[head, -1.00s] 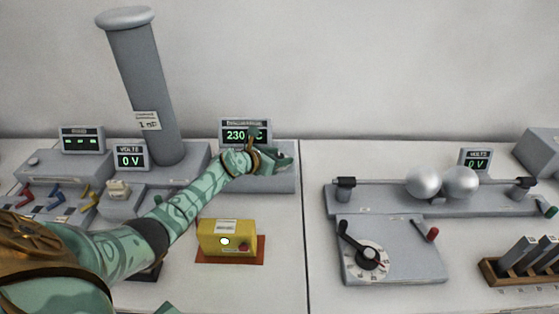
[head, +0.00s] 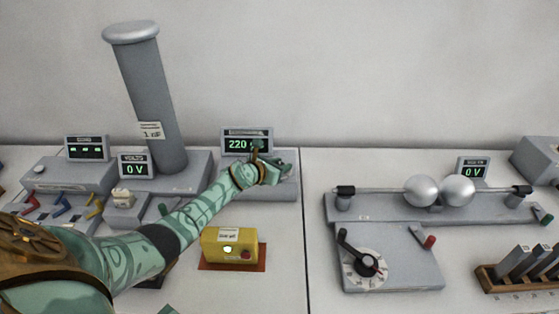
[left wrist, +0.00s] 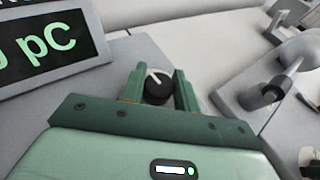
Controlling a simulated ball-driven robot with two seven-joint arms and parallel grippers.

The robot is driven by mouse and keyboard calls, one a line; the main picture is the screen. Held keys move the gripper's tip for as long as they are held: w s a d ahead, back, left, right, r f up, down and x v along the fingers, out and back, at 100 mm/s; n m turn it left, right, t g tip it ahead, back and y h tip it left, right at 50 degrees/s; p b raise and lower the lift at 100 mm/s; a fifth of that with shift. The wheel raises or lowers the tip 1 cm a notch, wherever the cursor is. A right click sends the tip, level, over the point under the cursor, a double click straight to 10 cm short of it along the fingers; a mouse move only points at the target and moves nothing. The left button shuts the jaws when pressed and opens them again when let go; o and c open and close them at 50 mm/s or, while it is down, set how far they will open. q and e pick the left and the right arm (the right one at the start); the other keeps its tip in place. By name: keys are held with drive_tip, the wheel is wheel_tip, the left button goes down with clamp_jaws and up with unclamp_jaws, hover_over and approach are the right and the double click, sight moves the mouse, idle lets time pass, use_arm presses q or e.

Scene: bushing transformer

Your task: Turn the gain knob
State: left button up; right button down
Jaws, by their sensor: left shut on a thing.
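The gain knob (left wrist: 157,88) is black with a white pointer line and sits on a grey box. In the left wrist view the two green fingers of my left gripper (left wrist: 158,92) stand on either side of it, shut on it. In the head view my left gripper (head: 272,168) is at the front of the grey box (head: 286,189), and it hides the knob there. The display (head: 238,144) above the box reads 220, with its right part covered by my gripper. The display also shows in the left wrist view (left wrist: 45,45), reading "pC". My right gripper is not in view.
A tall grey column (head: 155,95) rises at the left. A sphere-gap unit (head: 421,191) and a dial box (head: 405,272) are at the right.

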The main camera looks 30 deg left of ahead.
use_arm(q)
drive_tip(key=n+y+p, duration=0.1)
drive_tip(key=p, duration=0.1)
drive_tip(key=n+y+p, duration=0.1)
drive_tip(key=p, duration=0.1)
drive_tip(key=shift+d+r+y, duration=0.15)
drive_tip(key=shift+r+y, duration=0.15)
drive_tip(key=shift+f+n+y+p, duration=0.25)
drive_tip(key=shift+n+y+p, duration=0.75)
drive_tip(key=shift+n+y, duration=0.1)
drive_tip(key=shift+n+g+y, duration=0.4)
drive_tip(key=shift+n+y, duration=0.2)
drive_tip(key=shift+y, duration=0.1)
drive_tip(key=shift+f+n+g+y, duration=0.1)
drive_tip(key=shift+n+g+y, duration=0.2)
drive_tip(key=shift+n+y, duration=0.4)
drive_tip(key=shift+f+n+y, duration=0.1)
drive_tip(key=shift+n+y, duration=0.3)
drive_tip(key=shift+n+g+y+b, duration=0.8)
drive_tip(key=shift+n+y+b, duration=0.05)
drive_tip(key=shift+n+y, duration=0.05)
drive_tip(key=shift+n+g+y+b, duration=0.35)
drive_tip(key=shift+n+g+y, duration=0.05)
drive_tip(key=shift+n+y, duration=0.1)
